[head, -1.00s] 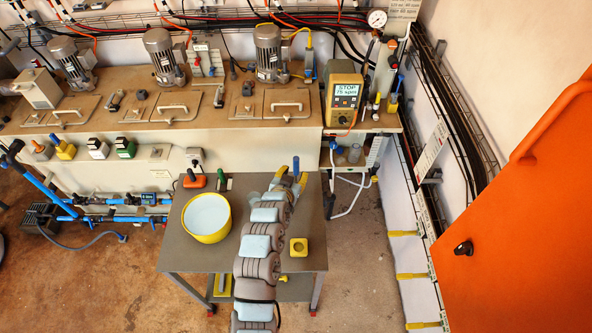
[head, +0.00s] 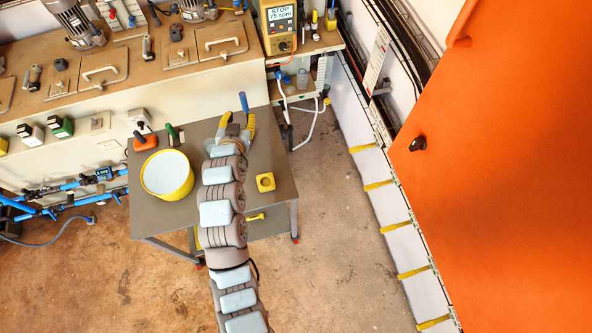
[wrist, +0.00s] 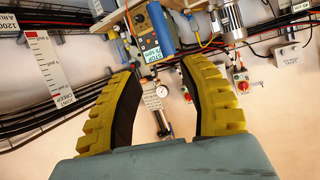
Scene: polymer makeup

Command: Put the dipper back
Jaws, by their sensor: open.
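My gripper (head: 238,127) is over the far right part of the grey table in the head view. In the wrist view its two yellow ribbed fingers (wrist: 168,110) are apart, with nothing held between them. A blue upright handle (head: 243,101) shows by the fingertips in the head view. It may be the dipper's, but its lower part is hidden and I cannot tell whether it touches the fingers. A yellow bucket (head: 167,175) with pale contents stands at the table's left. A yellow square block with a round opening (head: 265,182) lies to the right of my arm.
The grey table (head: 215,135) also bears a red-orange item (head: 145,142) and a green-handled item (head: 172,133) at its back edge. The bench with lidded hatches (head: 220,40) stands behind. An orange door (head: 500,150) fills the right. Floor between is clear.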

